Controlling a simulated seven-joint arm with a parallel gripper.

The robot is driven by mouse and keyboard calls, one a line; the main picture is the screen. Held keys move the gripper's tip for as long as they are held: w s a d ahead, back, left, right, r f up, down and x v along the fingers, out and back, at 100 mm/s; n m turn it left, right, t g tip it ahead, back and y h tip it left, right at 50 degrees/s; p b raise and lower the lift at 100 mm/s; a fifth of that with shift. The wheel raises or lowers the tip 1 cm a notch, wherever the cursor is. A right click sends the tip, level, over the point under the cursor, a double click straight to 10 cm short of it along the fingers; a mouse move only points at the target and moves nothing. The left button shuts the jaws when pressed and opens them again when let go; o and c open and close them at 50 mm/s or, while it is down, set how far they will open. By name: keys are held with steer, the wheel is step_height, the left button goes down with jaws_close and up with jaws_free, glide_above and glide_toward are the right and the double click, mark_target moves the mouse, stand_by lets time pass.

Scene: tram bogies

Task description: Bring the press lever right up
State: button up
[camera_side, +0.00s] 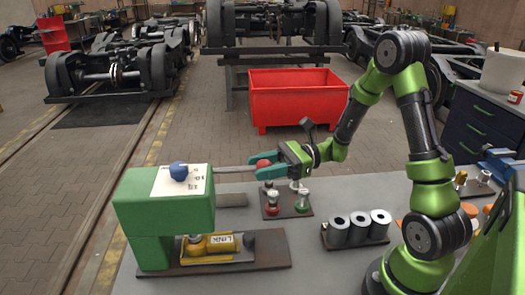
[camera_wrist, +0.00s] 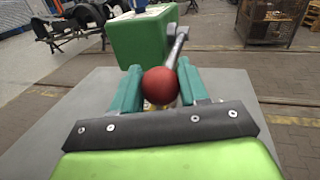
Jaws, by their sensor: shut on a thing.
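The green press (camera_side: 165,212) stands at the left of the grey bench, with a blue knob on its top plate. Its lever (camera_side: 234,171) is a grey bar that reaches out to the right, close to level, and ends in a red ball (camera_side: 263,164). My gripper (camera_side: 268,170), with teal fingers, is shut on the red ball. In the wrist view the red ball (camera_wrist: 160,86) sits between the two fingers (camera_wrist: 160,90), and the lever (camera_wrist: 176,48) runs away from it to the green press (camera_wrist: 142,38). A yellow cylindrical part (camera_side: 208,244) lies in the press base.
A small rack (camera_side: 286,203) with red and green knobs stands below my gripper. A tray with several grey cylinders (camera_side: 358,228) is to its right. A red bin (camera_side: 296,97) stands on the floor behind. The space above the lever looks clear.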

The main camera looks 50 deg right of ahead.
mark_target(229, 168)
jaws_close()
steer(key=shift+r+g+h, duration=0.3)
steer(key=shift+r+h, duration=0.2)
steer(key=shift+r, duration=0.35)
steer(key=r+h, duration=0.1)
steer(key=r, duration=0.1)
steer(key=w+a+r+g+h, duration=0.1)
steer(key=r, duration=0.1)
steer(key=r+m+g+h, duration=0.1)
steer(key=r, duration=0.1)
steer(key=shift+w+a, duration=0.15)
steer(key=w+a+r+g+h, duration=0.2)
steer(key=w+a+r+h, duration=0.1)
steer(key=r, duration=0.3)
steer(key=shift+w+a+m+g, duration=0.3)
steer(key=shift+w+a+m, duration=0.1)
steer(key=shift+w+a, duration=0.2)
steer(key=shift+a+h, duration=0.1)
steer(key=shift+h, duration=0.2)
